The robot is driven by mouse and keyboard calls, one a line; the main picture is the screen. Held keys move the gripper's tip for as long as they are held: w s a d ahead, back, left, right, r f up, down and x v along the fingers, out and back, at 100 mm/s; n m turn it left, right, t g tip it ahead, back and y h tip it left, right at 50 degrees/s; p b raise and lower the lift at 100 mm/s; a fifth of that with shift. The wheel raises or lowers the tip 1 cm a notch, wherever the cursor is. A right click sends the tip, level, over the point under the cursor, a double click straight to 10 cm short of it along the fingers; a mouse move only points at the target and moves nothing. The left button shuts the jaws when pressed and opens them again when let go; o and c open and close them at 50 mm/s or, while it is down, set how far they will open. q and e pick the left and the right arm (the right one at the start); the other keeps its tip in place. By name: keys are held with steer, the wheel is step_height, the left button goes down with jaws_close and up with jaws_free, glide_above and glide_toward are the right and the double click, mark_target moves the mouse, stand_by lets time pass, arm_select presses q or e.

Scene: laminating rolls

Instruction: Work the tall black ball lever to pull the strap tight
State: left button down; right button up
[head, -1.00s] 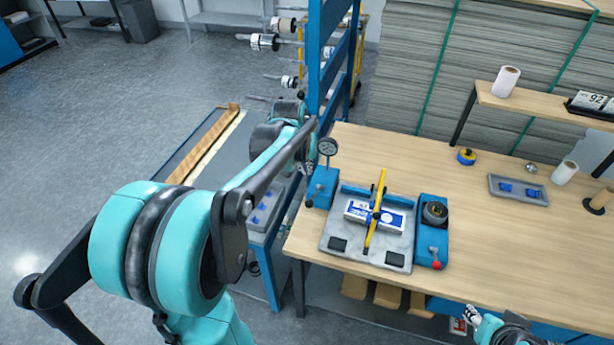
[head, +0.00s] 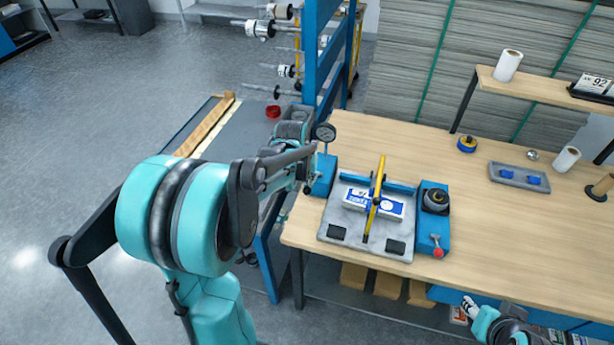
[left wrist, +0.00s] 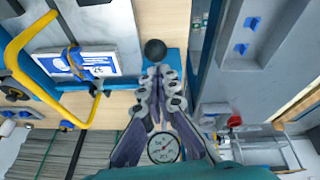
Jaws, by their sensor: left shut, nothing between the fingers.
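The tensioner is a blue block (head: 326,168) with a round gauge at the left end of the grey fixture (head: 350,244). In the left wrist view the lever's black ball (left wrist: 155,50) is just beyond the fingertips of my left gripper (left wrist: 161,74), which is shut and empty. I cannot tell whether they touch. In the head view my left gripper (head: 312,182) is beside the blue block and hides the lever. A yellow strap (head: 374,205) crosses over a white and blue box (head: 390,206). My right gripper (head: 469,304) is at the bottom right, too small to read.
A blue unit with a black knob and red ball (head: 437,252) stands right of the fixture. A grey tray (head: 519,178) and a tape roll lie farther right on the wooden table (head: 480,230). A blue upright (head: 318,60) stands behind my left arm.

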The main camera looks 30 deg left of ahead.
arm_select(q)
steer(key=shift+s+d+f+t+b, duration=0.15)
steer(key=shift+s+f+t+b, duration=0.55)
steer(key=shift+f+b, duration=0.25)
step_height(320, 180, down, 6)
steer(key=s+t+y+b, duration=0.1)
steer(key=s+t+b, duration=0.1)
steer(key=b, duration=0.4)
steer(key=shift+s+d+t, duration=0.2)
steer(key=shift+d+t, duration=0.15)
steer(key=shift+t, duration=0.15)
steer(key=shift+s, duration=0.1)
steer(key=shift+r, duration=0.1)
